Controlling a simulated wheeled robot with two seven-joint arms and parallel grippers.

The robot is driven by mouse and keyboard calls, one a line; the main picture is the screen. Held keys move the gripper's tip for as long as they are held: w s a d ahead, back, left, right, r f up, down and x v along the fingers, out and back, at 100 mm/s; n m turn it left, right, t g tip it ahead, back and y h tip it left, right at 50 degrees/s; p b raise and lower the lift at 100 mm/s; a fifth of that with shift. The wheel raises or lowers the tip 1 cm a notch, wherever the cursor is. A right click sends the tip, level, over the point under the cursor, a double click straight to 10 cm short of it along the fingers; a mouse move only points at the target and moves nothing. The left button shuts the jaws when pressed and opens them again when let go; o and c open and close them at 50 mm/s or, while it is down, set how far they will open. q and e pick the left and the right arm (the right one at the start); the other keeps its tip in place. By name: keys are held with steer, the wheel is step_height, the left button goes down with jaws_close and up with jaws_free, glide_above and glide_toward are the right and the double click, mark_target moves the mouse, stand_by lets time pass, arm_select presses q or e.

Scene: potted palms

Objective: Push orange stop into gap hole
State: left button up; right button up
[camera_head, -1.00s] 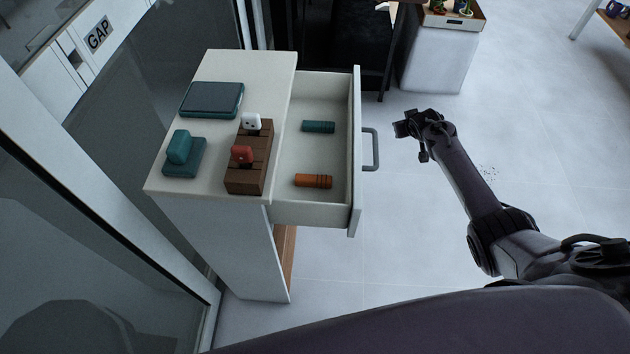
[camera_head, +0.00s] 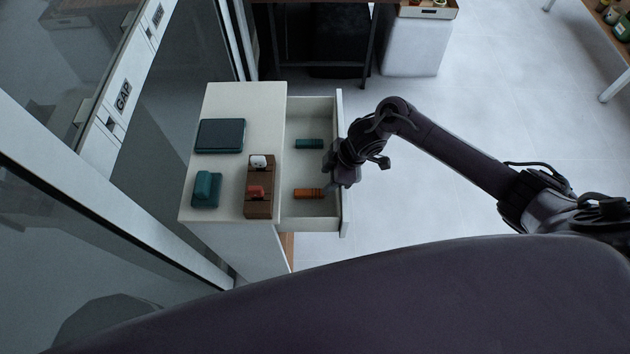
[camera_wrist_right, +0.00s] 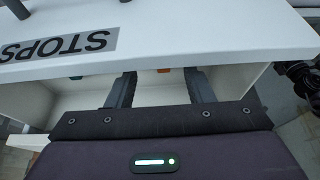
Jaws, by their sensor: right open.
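The orange stop (camera_head: 307,193) is a small ribbed cylinder lying on the floor of the open white drawer (camera_head: 338,222), near its front end in the head view. My right gripper (camera_head: 331,186) is at the drawer's right side, beside the orange stop. In the right wrist view its two open dark fingers (camera_wrist_right: 161,88) reach toward the drawer. A bit of orange (camera_wrist_right: 163,70) shows between them, mostly hidden by the white panel. A white rail with a GAP label (camera_head: 123,96) runs at upper left; I cannot make out its hole clearly. My left gripper is not in view.
A teal stop (camera_head: 309,144) lies farther back in the drawer. On the cabinet top are a dark teal case (camera_head: 220,135), a teal block (camera_head: 206,188) and a brown wooden block (camera_head: 260,200) with red and white pieces. A STOPS label (camera_wrist_right: 58,46) marks the white panel.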

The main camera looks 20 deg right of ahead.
mark_target(315, 192)
steer(key=x, duration=0.7)
steer(key=shift+a+f, duration=0.15)
steer(key=shift+f, duration=0.15)
jaws_close()
steer(key=shift+r, duration=0.1)
